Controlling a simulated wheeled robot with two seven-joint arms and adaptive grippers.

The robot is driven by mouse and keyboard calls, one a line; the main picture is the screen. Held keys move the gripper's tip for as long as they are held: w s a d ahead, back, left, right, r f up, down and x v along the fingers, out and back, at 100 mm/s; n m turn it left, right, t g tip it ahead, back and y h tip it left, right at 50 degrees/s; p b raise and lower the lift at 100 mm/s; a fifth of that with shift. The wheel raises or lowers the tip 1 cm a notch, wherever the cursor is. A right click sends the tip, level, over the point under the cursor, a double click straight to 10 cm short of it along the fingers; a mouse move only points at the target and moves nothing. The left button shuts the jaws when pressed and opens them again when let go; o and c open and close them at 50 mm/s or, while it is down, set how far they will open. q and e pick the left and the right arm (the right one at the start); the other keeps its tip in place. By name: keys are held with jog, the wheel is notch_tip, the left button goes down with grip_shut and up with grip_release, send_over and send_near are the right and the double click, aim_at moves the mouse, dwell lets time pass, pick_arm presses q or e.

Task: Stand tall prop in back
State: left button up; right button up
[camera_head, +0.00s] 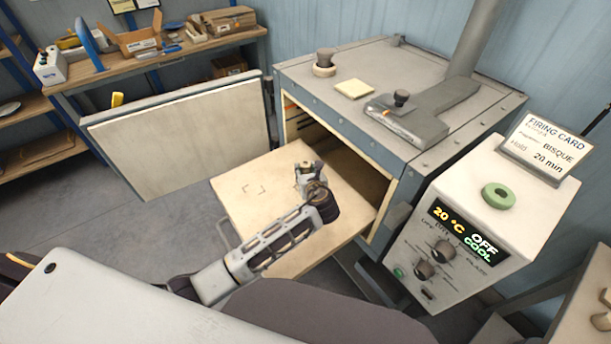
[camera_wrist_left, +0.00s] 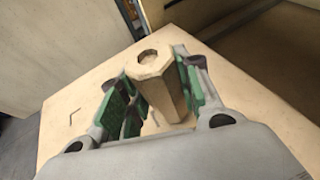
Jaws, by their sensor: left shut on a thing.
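The gripper is over the right part of the pulled-out cream shelf (camera_head: 245,205), just in front of the kiln opening. The prop looks roughly upright. Dark corner marks (camera_head: 255,189) show on the shelf, left of the gripper. My right gripper is out of view.
The kiln (camera_head: 300,72) stands behind the shelf, its door (camera_head: 185,140) swung open to the left. A control box (camera_head: 475,205) with a green ring (camera_head: 498,196) and a firing card (camera_head: 540,150) stands at the right. The shelf's left part is bare.

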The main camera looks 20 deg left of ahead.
pick_arm(q)
jog(key=shift+f, duration=1.2)
jog(key=o, duration=1.2)
jog(key=shift+f, duration=0.1)
jog(key=shift+s, duration=0.1)
jog(key=shift+v, duration=6)
